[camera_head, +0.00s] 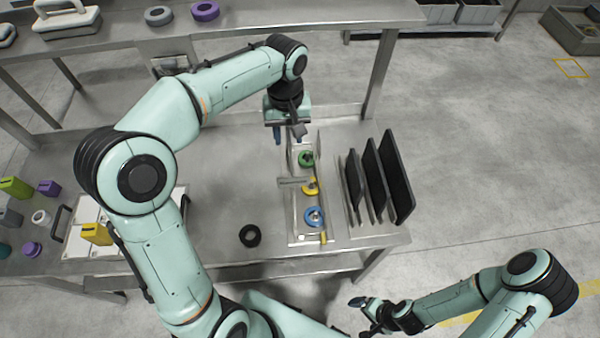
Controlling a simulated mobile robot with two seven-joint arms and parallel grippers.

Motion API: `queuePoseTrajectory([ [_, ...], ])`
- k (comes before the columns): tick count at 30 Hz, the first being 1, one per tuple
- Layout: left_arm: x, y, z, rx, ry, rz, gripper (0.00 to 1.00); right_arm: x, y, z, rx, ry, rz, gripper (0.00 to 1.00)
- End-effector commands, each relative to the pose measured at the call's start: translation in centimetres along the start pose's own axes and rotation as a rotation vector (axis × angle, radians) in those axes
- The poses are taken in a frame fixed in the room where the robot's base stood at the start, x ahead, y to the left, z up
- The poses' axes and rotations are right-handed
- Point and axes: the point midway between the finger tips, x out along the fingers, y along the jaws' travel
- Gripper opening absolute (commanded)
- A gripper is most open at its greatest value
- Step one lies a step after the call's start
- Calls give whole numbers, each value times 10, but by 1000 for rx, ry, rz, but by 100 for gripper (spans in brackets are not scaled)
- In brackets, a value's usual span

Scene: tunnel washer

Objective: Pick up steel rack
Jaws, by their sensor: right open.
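A narrow steel rack or tray (293,208) lies on the steel table's right part. It holds a green ring (306,158), a yellow ring (309,186) and a blue ring (313,217) in a row. Beside it on the right, a steel stand (368,231) holds black upright panels (374,178). I cannot tell which of the two is the named rack. My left gripper (288,132) is above the far end of the ring tray; its jaw opening and any contact are unclear. My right gripper (368,308) is open, low at the front, apart from both.
A black ring (250,235) lies left of the tray. White trays (150,238) with a yellow block and other small parts are on the left. A steel shelf (250,32) runs along the back. Open floor (480,150) lies to the right.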

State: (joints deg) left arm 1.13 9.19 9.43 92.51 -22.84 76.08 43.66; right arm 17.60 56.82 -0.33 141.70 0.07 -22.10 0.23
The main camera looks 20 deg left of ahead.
Motion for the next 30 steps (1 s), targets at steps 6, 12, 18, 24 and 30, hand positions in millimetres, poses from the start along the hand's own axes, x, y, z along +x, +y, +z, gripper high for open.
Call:
queuePoseTrajectory([
  [6, 4, 0, 0, 1, -1, 0, 39, 2, 1, 1, 1, -1, 1, 94],
  [12, 4, 0, 0, 1, -1, 0, 39, 2, 1, 1, 1, -2, 1, 94],
  [18, 4, 0, 0, 0, -1, 0, 7, 1, 1, 1, 1, -2, 1, 94],
  [24, 4, 0, 0, 0, -1, 0, 0, 2, 1, 1, 1, -2, 1, 94],
  [30, 4, 0, 0, 0, -1, 0, 0, 1, 1, 1, 1, -2, 1, 94],
])
